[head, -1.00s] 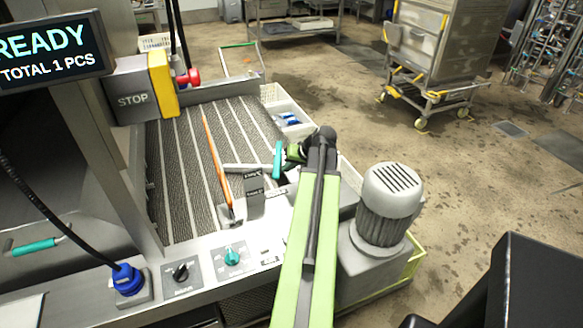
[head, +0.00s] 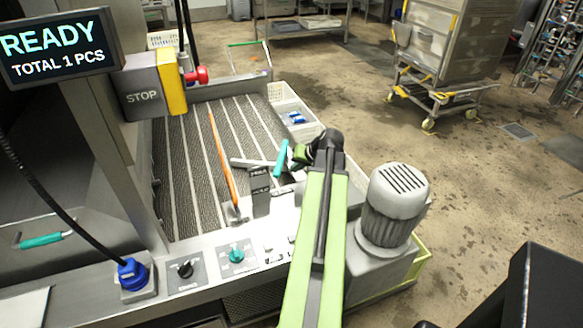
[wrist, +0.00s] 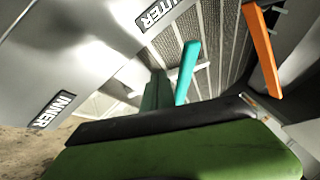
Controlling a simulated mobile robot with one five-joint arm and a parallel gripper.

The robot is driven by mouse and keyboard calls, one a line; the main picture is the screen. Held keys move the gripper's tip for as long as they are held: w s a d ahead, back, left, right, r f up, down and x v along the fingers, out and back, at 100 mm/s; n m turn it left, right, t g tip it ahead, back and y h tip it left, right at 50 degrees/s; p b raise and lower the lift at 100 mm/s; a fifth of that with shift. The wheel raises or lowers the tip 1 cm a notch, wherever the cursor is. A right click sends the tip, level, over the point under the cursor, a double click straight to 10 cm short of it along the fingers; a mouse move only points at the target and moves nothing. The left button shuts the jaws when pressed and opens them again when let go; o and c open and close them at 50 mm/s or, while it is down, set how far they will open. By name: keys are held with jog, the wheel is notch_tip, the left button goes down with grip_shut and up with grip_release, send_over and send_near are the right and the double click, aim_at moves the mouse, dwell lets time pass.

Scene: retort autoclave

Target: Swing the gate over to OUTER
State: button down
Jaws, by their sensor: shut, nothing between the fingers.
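A long orange gate bar (head: 222,155) lies lengthwise over the ribbed conveyor, its near end at a bracket by the control panel. A grey lever with a teal handle (head: 283,157) stands to its right, beside dark label plates (head: 259,183). My gripper (head: 303,155) is shut and empty, just right of the teal handle; I cannot tell whether they touch. In the wrist view the teal handle (wrist: 188,72) rises beyond my green and black gripper, and the orange bar (wrist: 262,48) is at the right. An INNER plate (wrist: 52,111) is at the left; another plate's word is partly unclear.
A grey motor (head: 396,205) stands right of my arm. The STOP box (head: 145,98) and a READY screen (head: 58,48) are at the left. A white bin (head: 296,118) borders the conveyor's right side. The floor at right is open, with a cart (head: 440,60) farther back.

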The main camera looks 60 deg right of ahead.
jog(key=d+p+v, duration=0.1)
jog(key=p+v, duration=0.7)
jog(key=v, duration=0.2)
jog(key=shift+s+a, duration=0.4)
jog(key=shift+s, duration=0.1)
